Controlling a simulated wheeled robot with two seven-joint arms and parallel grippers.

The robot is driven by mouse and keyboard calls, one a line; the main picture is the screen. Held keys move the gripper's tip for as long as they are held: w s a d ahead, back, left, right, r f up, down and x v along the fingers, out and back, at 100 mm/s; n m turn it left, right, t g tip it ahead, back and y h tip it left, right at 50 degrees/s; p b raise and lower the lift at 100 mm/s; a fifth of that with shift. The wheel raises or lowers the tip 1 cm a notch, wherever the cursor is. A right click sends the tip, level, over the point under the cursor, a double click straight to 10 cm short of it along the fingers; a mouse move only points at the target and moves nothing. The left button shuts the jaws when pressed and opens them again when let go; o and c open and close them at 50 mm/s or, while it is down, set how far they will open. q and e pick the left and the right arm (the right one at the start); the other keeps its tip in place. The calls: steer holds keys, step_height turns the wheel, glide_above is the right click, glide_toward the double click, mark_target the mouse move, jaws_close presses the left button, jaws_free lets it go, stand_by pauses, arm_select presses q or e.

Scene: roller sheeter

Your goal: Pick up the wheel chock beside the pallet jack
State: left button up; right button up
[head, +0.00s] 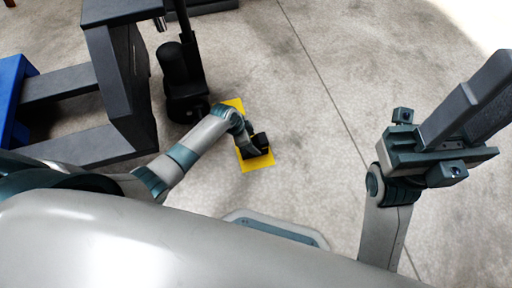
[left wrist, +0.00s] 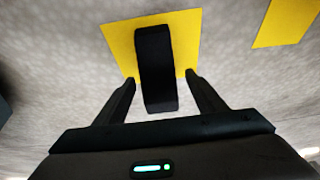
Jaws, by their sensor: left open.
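The wheel chock (left wrist: 156,68) is a black block standing on a yellow floor patch (left wrist: 186,40) in the left wrist view. In the head view it is a small dark shape (head: 261,141), partly covered by my gripper. My left gripper (left wrist: 158,92) is open, its two dark fingers on either side of the chock's near part, with gaps visible. In the head view the left gripper (head: 252,146) reaches down over the yellow patch (head: 257,164). The black upright machine (head: 185,75), apparently the pallet jack, stands up and left of it. My right arm is raised at the right; its fingertips are not distinguishable.
A dark grey frame (head: 118,85) and a blue object (head: 12,100) stand at the left, near my left arm. A second yellow patch (left wrist: 283,22) lies at the upper right of the left wrist view. Concrete floor (head: 310,130) right of the chock is clear.

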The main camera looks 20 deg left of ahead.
mark_target(254, 142)
arm_select(q)
steer(key=shift+b+x, duration=0.7)
steer(key=shift+x, duration=0.9)
steer(key=shift+s+d+r, duration=0.1)
steer(key=c, duration=1.5)
